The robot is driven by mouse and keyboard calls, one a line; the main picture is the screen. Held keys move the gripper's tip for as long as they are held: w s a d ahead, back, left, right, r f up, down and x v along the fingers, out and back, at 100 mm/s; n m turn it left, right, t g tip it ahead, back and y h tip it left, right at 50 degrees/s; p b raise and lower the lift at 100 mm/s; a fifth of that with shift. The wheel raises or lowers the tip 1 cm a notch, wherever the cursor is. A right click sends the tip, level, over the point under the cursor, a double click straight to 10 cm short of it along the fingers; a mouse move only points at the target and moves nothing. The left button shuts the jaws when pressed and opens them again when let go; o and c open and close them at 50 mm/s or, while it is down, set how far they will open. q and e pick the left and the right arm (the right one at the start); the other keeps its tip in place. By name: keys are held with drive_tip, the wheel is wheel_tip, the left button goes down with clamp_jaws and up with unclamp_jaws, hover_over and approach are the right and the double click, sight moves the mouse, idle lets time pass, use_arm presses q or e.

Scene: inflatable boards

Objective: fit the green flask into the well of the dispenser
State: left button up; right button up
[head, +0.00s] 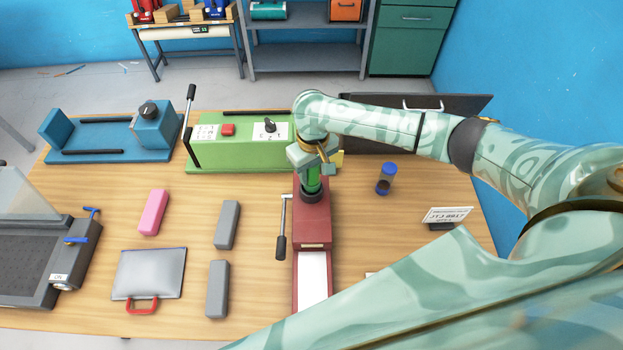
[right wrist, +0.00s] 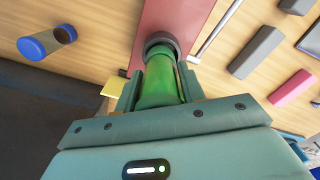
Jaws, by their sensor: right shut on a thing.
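The green flask (head: 312,181) is held between the fingers of my right gripper (head: 311,168), above the far end of the dark red dispenser (head: 312,231). In the right wrist view the green flask (right wrist: 158,82) points away from my right gripper (right wrist: 159,88) toward the red dispenser (right wrist: 183,18). A dark ring (right wrist: 162,41) surrounds the flask's far end. I cannot tell whether this ring is the well's rim or part of the flask, nor how deep the flask sits. The well's inside is hidden. My left gripper is not in view.
A crank handle (head: 282,240) is on the dispenser's left side. A blue-capped jar (head: 386,179) and a label stand (head: 446,217) are to the right. A green machine (head: 232,156) is behind. Grey blocks (head: 227,225) and a pink block (head: 153,212) lie left.

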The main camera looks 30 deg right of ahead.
sight(312, 179)
wheel_tip(312, 179, down, 4)
drive_tip(key=shift+a+r+b, duration=0.1)
drive_tip(key=shift+r+b, duration=0.1)
drive_tip(key=shift+b, duration=0.45)
drive_tip(key=shift+r, duration=0.1)
drive_tip(key=o, duration=1.1)
drive_tip(key=shift+c, duration=0.2)
wheel_tip(312, 179, up, 12)
drive_tip(key=p, duration=0.4)
